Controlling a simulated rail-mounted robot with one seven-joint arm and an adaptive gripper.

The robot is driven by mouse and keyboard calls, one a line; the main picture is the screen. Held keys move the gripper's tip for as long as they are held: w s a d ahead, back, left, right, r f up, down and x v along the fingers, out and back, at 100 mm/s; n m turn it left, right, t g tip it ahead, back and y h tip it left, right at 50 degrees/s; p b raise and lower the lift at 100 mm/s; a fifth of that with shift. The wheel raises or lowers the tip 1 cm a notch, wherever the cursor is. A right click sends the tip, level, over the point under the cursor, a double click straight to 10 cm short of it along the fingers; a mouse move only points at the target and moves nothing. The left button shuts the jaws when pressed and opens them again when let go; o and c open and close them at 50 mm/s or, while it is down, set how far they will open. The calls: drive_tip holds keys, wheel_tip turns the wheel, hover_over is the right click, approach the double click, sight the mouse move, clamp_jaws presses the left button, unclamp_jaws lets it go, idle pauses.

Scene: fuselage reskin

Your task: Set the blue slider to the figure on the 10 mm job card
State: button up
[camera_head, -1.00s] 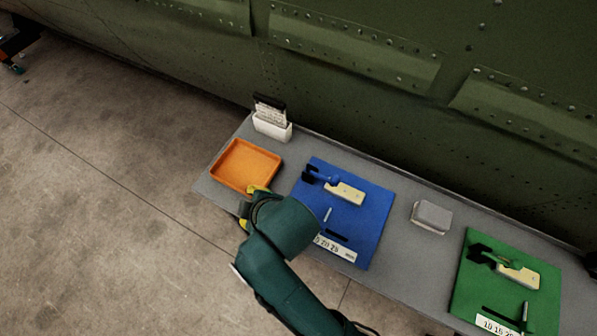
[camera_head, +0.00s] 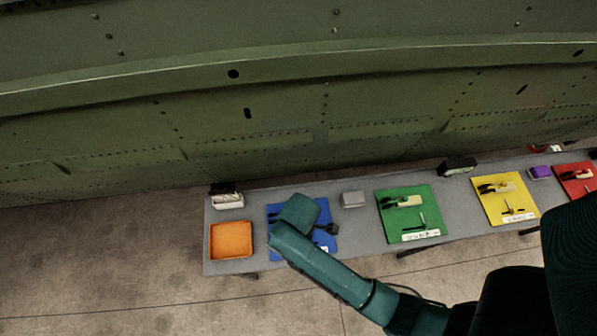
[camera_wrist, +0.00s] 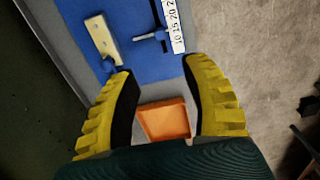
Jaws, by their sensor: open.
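The blue board (camera_head: 273,243) lies on the bench, mostly covered by my arm in the head view. In the wrist view the blue board (camera_wrist: 135,62) fills the top, with a cream block (camera_wrist: 103,40), a dark slot (camera_wrist: 155,12), a small grey-and-black slider handle (camera_wrist: 150,36) and a white scale strip (camera_wrist: 176,22) reading about 10, 15, 20. The slider's exact setting cannot be read. My gripper (camera_wrist: 158,68) is open and empty, its yellow fingers apart, near the handle but not visibly touching it. No 10 mm card figure is legible.
A white card holder (camera_head: 228,201) stands at the bench's back left. An orange tray (camera_head: 231,240) sits in front of it. A grey box (camera_head: 353,199), green board (camera_head: 384,222), yellow board (camera_head: 489,205) and red board (camera_head: 570,186) lie to the right. The fuselage runs behind.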

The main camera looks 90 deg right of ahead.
wheel_tip(320, 180, down, 16)
drive_tip(key=shift+r+b, duration=0.2)
drive_tip(key=shift+b, duration=0.45)
drive_tip(key=shift+a, duration=0.1)
clamp_jaws()
